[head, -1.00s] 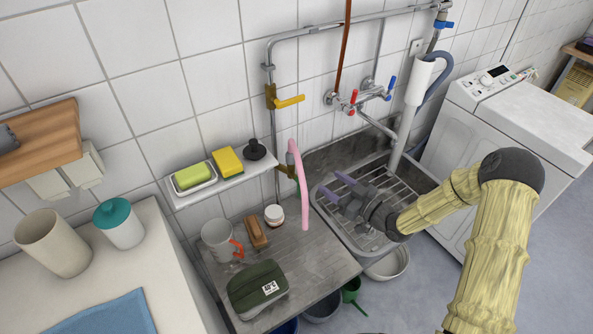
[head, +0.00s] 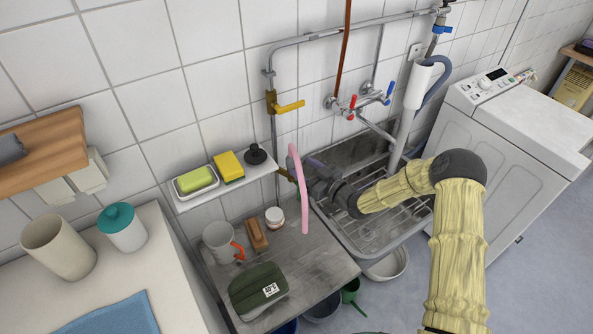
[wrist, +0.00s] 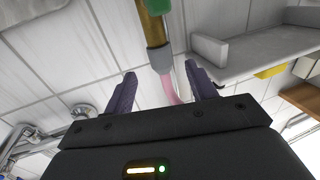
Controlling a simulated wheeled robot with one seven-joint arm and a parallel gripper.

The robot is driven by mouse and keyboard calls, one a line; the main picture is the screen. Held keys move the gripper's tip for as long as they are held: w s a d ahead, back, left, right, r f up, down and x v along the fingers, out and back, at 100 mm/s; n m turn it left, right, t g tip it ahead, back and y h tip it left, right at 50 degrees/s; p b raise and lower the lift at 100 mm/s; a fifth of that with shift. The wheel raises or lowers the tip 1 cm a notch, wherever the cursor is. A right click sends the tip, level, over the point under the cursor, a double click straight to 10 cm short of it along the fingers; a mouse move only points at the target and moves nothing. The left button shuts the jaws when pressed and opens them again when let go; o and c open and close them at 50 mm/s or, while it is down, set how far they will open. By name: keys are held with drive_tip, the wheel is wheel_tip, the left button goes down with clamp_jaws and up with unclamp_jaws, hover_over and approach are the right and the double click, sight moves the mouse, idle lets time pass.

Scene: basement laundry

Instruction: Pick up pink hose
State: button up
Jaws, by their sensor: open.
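The pink hose (head: 303,200) hangs in a curved shape at the shelf's right end, over the drainboard. In the wrist view the pink hose (wrist: 171,89) shows just below a grey collar (wrist: 160,60) on a brass pipe piece (wrist: 152,27). My gripper (head: 303,171) is level with the upper half of the hose, coming from the right. In the wrist view my gripper (wrist: 161,80) is open, with one purple finger on each side of the hose. Whether either finger touches it, I cannot tell. The gripper palm hides the lower hose.
A shelf (head: 238,184) with soap, a yellow sponge and a black stopper is close left of the hose. The drainboard (head: 290,260) holds a mug, brush, jar and green pouch. A yellow-handled valve (head: 287,106) is above. The sink (head: 395,215) lies right.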

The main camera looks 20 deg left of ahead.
sight(291, 158)
drive_tip(key=shift+w+a, duration=0.1)
drive_tip(key=shift+a, duration=0.2)
drive_tip(key=shift+a, duration=0.1)
drive_tip(key=shift+p+x, duration=0.75)
drive_tip(key=shift+x, duration=1.8)
clamp_jaws()
